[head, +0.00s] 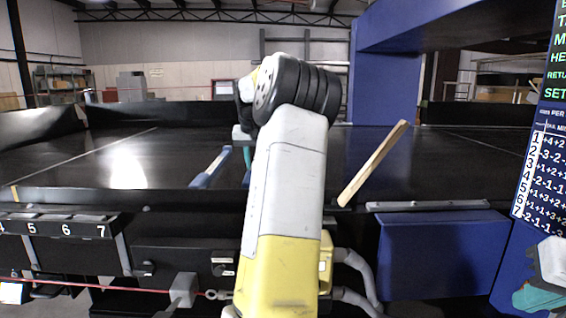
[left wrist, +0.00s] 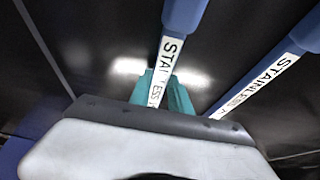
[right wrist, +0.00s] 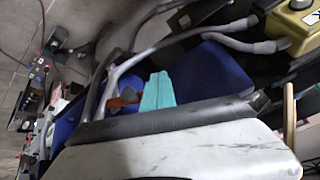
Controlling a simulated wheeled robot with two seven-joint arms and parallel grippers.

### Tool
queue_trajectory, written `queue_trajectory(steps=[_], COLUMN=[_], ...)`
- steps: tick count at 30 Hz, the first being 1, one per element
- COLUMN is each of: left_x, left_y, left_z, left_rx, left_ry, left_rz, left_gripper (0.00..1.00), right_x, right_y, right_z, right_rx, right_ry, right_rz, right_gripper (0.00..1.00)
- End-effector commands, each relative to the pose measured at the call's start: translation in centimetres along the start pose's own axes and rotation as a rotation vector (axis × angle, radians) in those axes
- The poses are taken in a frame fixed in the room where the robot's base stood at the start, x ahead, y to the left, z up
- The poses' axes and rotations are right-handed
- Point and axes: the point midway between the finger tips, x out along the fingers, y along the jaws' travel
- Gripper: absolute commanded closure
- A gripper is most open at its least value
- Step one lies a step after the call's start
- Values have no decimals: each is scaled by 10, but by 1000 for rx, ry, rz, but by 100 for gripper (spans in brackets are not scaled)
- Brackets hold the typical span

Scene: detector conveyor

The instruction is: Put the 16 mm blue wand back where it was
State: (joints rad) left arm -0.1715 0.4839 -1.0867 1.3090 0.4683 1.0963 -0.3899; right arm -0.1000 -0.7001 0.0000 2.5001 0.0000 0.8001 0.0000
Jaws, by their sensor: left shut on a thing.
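In the left wrist view, my left gripper (left wrist: 170,95) has its teal fingers closed around a blue wand (left wrist: 182,14) with a white "STAINLESS" label. A second, similar blue wand (left wrist: 308,38) lies apart to its right, over the dark belt. Sizes cannot be read on either label. In the head view, my left gripper (head: 247,158) is mostly hidden behind my white and yellow arm. A blue wand with a pale label (head: 210,168) shows just left of it, near the belt's front edge. My right gripper (head: 538,298) is low at the right edge, fingers together and empty in the right wrist view (right wrist: 157,92).
The black conveyor belt (head: 110,170) spans the view, under a blue detector arch (head: 385,75). A wooden strip (head: 374,163) slants up at the belt's front edge. Numbered slots (head: 65,218) are at front left. A number panel (head: 550,170) stands at right.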

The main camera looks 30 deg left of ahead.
Motion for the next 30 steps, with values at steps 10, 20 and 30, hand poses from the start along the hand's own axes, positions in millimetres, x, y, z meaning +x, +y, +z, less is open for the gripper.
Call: queue_trajectory(steps=[10,20,30], left_x=[2,2,-44], left_y=[0,0,1], left_z=[1,0,-2], left_rx=[0,0,2], left_ry=[-1,0,6], left_rz=[1,1,4], left_gripper=[63,55,55], right_x=[0,0,0], right_y=[0,0,0], right_z=[0,0,0], right_rx=[0,0,0], right_ry=[0,0,0], right_rz=[0,0,0], right_gripper=[100,100,100])
